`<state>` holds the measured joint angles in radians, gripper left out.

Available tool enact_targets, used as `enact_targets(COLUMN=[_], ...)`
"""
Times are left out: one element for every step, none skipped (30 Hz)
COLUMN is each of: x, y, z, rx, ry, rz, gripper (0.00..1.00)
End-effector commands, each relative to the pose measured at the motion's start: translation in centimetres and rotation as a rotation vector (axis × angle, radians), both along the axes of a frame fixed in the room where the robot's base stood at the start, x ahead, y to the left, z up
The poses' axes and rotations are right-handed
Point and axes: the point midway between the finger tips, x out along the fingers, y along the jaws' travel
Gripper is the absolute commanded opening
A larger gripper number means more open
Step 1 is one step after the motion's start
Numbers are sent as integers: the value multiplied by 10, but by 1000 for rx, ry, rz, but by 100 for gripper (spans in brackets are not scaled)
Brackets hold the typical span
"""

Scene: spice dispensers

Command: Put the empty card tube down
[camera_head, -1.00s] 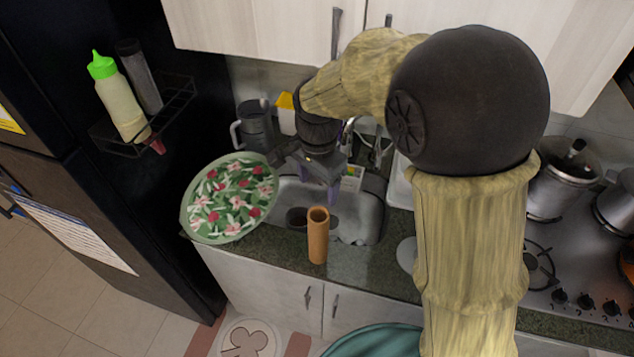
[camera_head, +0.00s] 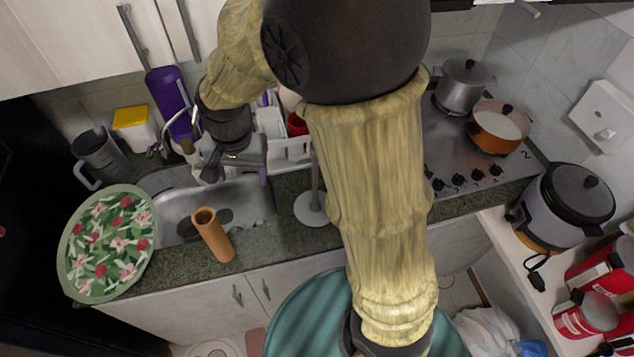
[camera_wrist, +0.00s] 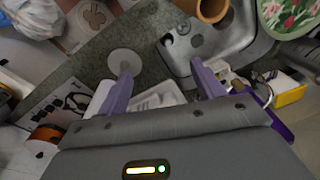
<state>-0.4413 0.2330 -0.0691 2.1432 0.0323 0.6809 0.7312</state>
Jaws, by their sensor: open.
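The card tube (camera_head: 212,235), brown and open at its top, stands upright on the front strip of the dark counter (camera_head: 285,240), at the front edge of the sink (camera_head: 245,208). Its end also shows at the top edge of the wrist view (camera_wrist: 207,9). My gripper (camera_wrist: 160,70) is open, its two purple fingers apart with nothing between them. In the head view my gripper (camera_head: 232,178) is above the back of the sink, behind the tube and apart from it.
A round floral tray (camera_head: 108,243) is left of the sink. A stand with a round base (camera_head: 313,208) is on the counter to the right of the tube. A white dish rack (camera_head: 288,150) is behind. A stove with pots (camera_head: 468,150) is farther right.

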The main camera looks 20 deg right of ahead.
Motion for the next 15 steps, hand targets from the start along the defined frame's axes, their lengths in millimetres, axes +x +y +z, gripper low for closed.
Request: enact_targets(x=[-6, -10, -16, -21, -26, -34, -40, -46, -54, -58, -63, -67, -69, -71, -72], y=[-27, -40, -57, -69, -81, -96, -106, -115, -125, -131, -136, -141, -143, -144, -145], z=[-1, -2, -4, -5, -7, -8, -10, -11, -13, -14, -15, -16, -17, -17, -17], rx=[-1, -3, -8, -14, -20, -30, -38, -48, -59, -67, -75, -83, -88, -91, -93], ry=[-20, -33, -51, -63, -77, -95, -106, -117, -130, -139, -144, -151, -155, -157, -159], rz=[31, 60, 97, 126, 156, 194, 221, 248, 281, 302, 321, 342, 354, 363, 370], gripper=[68, 68, 68, 68, 68, 68, 68, 68, 68, 68, 68, 68, 68, 68, 68])
